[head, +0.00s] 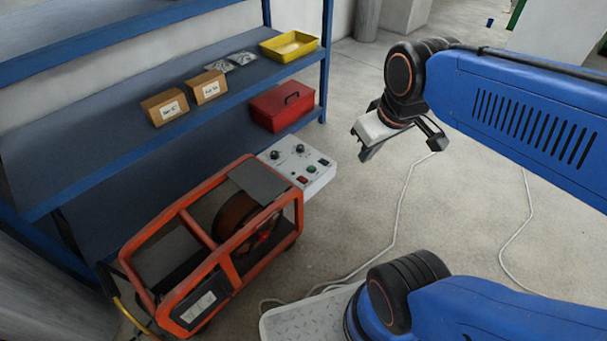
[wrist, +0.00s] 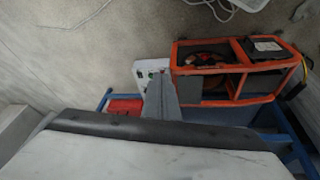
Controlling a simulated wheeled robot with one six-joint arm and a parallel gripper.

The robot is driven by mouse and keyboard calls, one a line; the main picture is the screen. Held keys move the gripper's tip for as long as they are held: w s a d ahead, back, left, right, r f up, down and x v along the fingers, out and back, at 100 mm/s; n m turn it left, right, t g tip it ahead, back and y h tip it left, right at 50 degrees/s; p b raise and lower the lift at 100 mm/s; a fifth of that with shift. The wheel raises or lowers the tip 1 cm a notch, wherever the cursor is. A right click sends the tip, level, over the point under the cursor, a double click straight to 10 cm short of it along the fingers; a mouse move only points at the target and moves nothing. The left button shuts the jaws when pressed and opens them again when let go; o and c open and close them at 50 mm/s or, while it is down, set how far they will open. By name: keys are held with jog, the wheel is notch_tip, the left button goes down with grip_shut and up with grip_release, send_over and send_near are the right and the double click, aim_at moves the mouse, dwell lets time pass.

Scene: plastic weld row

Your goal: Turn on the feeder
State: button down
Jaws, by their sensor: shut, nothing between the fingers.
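The feeder is an orange-framed machine (head: 225,245) with a reel inside, standing on the floor before the shelf. Its light grey control panel (head: 299,165) faces up, with two dark knobs, a green button (head: 314,169), a red button (head: 303,180) and a small black switch (head: 324,162). In the wrist view the feeder (wrist: 215,70) is at upper right. Its panel (wrist: 146,70) is partly hidden behind my finger. My gripper (head: 366,152) is shut and empty, above and right of the panel, touching nothing. Its grey fingers (wrist: 162,98) show in the wrist view.
A blue shelf (head: 100,165) behind the feeder holds two cardboard boxes (head: 187,98), clear bags and a yellow tray (head: 289,46). A red toolbox (head: 282,105) is close behind the panel. White cables (head: 396,228) cross the open floor at right.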

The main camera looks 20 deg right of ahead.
jog(key=w+a+f+n+g, duration=0.1)
jog(key=w+f+n, duration=0.1)
jog(key=w+n, duration=0.55)
jog(key=n+g, duration=0.4)
jog(key=n, duration=1)
send_over(305, 180)
jog(key=w+a, duration=0.1)
jog(key=w, duration=0.1)
notch_tip(305, 180, down, 17)
jog(key=shift+s+a+f+h, duration=0.1)
jog(key=shift+a+f+h, duration=0.1)
jog(key=shift+h, duration=0.1)
jog(key=shift+f, duration=0.1)
jog(key=f, duration=0.4)
jog(key=s+f, duration=0.1)
jog(key=f, duration=0.4)
jog(key=d+f, duration=0.1)
jog(key=f, duration=0.3)
jog(key=shift+s+f, duration=0.3)
jog(key=shift+f, duration=0.05)
